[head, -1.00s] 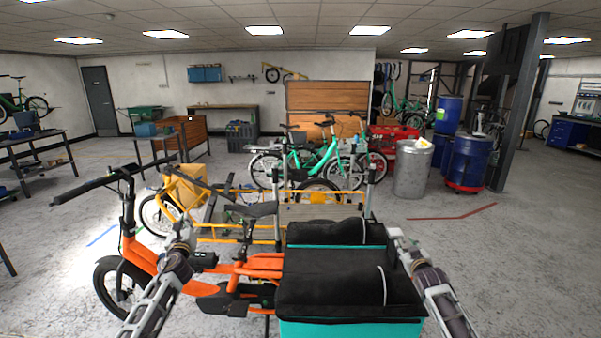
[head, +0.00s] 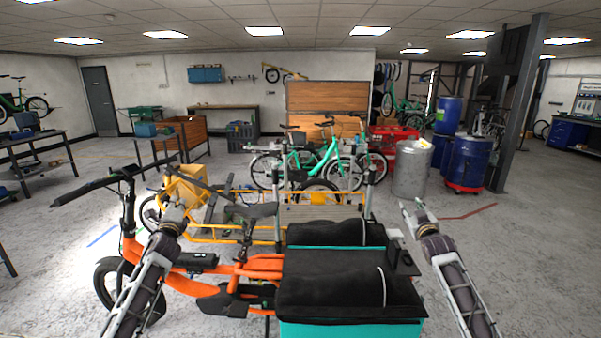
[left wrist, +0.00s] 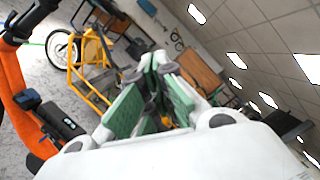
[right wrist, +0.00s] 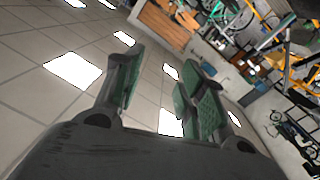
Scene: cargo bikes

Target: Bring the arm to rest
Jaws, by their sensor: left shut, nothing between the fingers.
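An orange cargo bike (head: 185,286) with a black-covered teal cargo box (head: 350,329) stands in front of me in the head view. My left gripper (head: 181,207) is raised over the left part of the bike. In the left wrist view, its green-padded fingers (left wrist: 160,62) come together at the tips with nothing held. My right gripper (head: 410,206) is raised to the right of the cargo box, apart from it. In the right wrist view, its fingers (right wrist: 156,62) are spread with a clear gap and nothing between them.
A yellow cargo bike (head: 230,233) stands just behind the orange one, with green bikes (head: 320,160) beyond. A metal bin (head: 412,170) and blue barrels (head: 468,160) stand back right. The floor (head: 545,240) at right is clear.

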